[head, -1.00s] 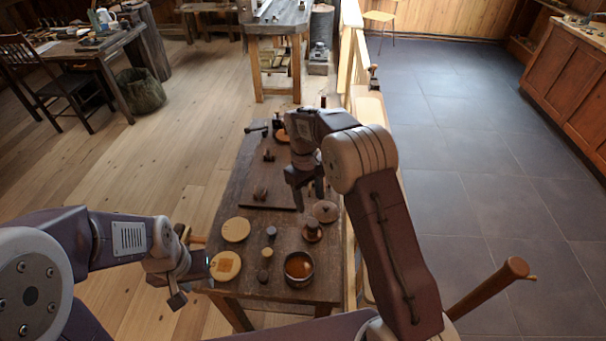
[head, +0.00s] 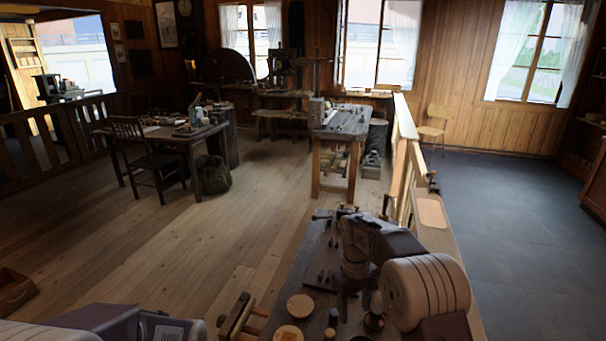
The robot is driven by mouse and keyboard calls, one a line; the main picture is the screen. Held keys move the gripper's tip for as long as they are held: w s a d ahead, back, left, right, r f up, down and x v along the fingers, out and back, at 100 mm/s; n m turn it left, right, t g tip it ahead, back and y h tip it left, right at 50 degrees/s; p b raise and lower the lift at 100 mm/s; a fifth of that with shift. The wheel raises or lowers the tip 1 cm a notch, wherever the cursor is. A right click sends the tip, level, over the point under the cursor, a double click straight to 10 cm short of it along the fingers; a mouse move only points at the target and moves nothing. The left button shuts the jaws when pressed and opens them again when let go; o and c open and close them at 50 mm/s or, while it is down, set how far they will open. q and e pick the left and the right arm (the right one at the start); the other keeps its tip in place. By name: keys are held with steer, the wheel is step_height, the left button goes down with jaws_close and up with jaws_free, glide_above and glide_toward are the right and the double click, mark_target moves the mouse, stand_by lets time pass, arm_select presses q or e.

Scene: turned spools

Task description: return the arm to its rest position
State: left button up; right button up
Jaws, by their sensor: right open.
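My right gripper (head: 354,298) hangs over the workbench (head: 308,262), pointing down. It is open, partly in shadow, and nothing shows between its fingers. My right arm bends above it and covers the right side of the bench. Only a part of my left arm shows at the bottom left; its gripper is below the picture. Near the right gripper lie a pale round disc (head: 300,306) and a small dark spool-like piece (head: 333,317). A second disc (head: 288,334) is cut by the bottom edge.
A wooden vise-like fitting (head: 236,315) sticks out at the bench's left side. A wooden railing (head: 402,165) runs behind the bench. Open plank floor lies to the left, with a desk and chair (head: 145,155) farther back. Grey tiled floor is clear to the right.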

steer(key=s+d+r+m, duration=0.2)
steer(key=s+d+r, duration=0.2)
steer(key=s, duration=0.5)
steer(key=s+d+f+m+t+y, duration=0.1)
steer(key=s+f+m, duration=0.3)
steer(key=s, duration=0.6)
steer(key=shift+s+f+t, duration=0.3)
steer(key=shift+f+t, duration=0.1)
steer(key=shift+f, duration=1)
